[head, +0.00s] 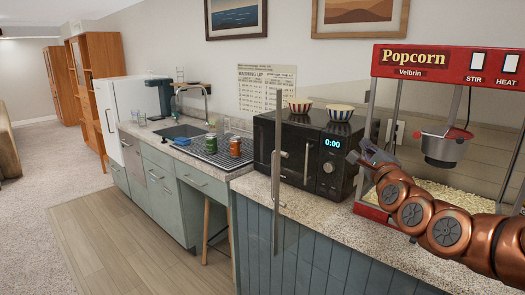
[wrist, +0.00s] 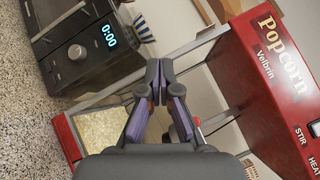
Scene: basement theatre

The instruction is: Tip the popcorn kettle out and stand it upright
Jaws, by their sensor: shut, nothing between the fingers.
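The popcorn machine (head: 418,62) stands on the counter at the right of the head view, and its red sign top (wrist: 275,65) shows in the wrist view. Pale popcorn (head: 460,200) covers the machine's floor, also seen in the wrist view (wrist: 103,130). My gripper (head: 357,157) is shut and empty, left of the kettle and apart from it. Its purple-padded fingers (wrist: 158,70) meet in the wrist view. The kettle is not clearly visible there.
A tall clear panel with a metal handle (head: 277,195) stands upright before the microwave (head: 312,152), left of my gripper; it looks like the machine's open door. Two striped bowls (head: 340,112) sit on the microwave. Speckled counter (head: 330,212) in front is clear.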

